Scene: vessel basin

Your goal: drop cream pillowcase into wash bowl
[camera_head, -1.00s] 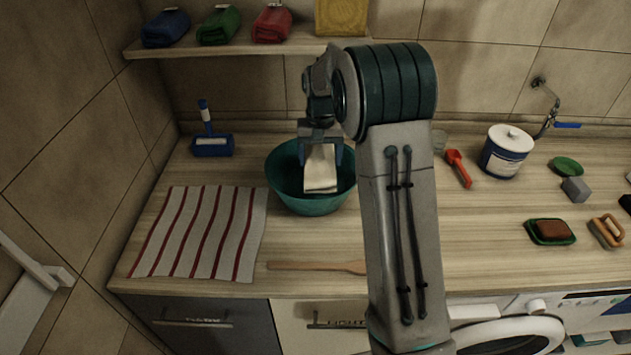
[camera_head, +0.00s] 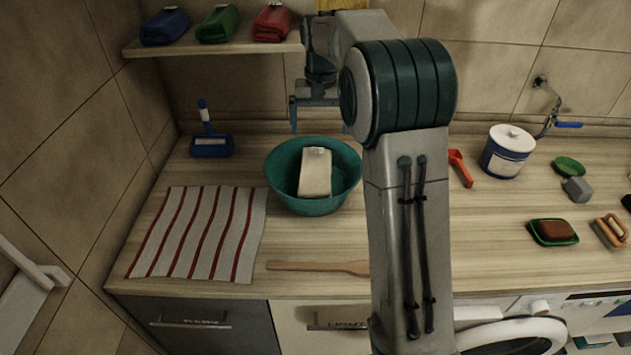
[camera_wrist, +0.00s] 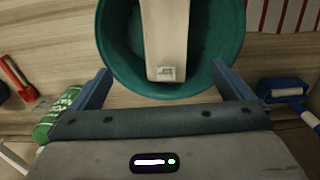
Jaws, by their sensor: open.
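The cream pillowcase (camera_head: 315,174) is a folded bundle lying in the green wash bowl (camera_head: 345,196), tilted, with its upper end near the back rim. In the wrist view the pillowcase (camera_wrist: 165,36) lies across the bowl (camera_wrist: 228,45), with a small pale tag at its near end. My gripper (camera_head: 318,129) is open and empty, raised above and behind the bowl. In the wrist view its two blue fingers (camera_wrist: 162,80) are wide apart, with nothing between them gripped.
A red-striped cloth (camera_head: 197,234) lies left of the bowl, a wooden spoon (camera_head: 320,267) in front. A blue brush (camera_head: 211,145) stands at back left. A shelf (camera_head: 215,47) with folded cloths is above. A white tub (camera_head: 506,150) stands at right.

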